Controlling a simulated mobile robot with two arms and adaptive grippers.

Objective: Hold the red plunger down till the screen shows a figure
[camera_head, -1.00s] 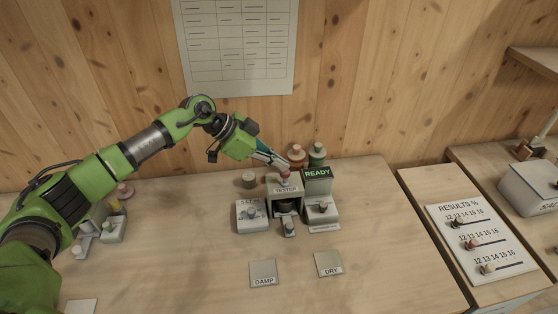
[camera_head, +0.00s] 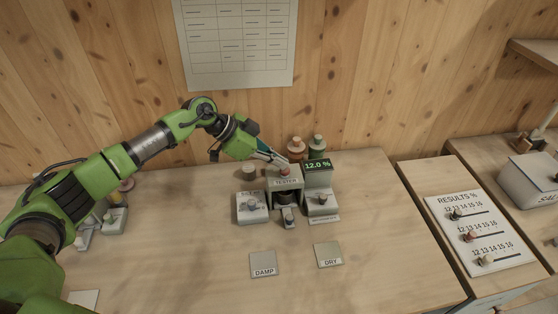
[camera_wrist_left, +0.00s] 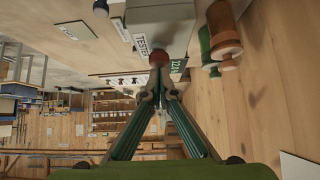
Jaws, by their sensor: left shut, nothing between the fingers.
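The tester (camera_head: 285,184) is a grey box on the table with a red plunger (camera_head: 284,170) on its top. My left gripper (camera_head: 286,165) is shut and empty, with its fingertips at the plunger's top; they appear to touch it. In the left wrist view the red plunger (camera_wrist_left: 159,57) shows just beyond the closed fingertips (camera_wrist_left: 160,85). The screen (camera_head: 318,165) beside the tester reads "12.0 %" in green; it shows partly in the wrist view (camera_wrist_left: 177,66). My right gripper is not in view.
DAMP (camera_head: 263,264) and DRY (camera_head: 328,254) plates lie in front. A results board (camera_head: 470,230) with sliders lies to the right. The front of the table is mostly clear.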

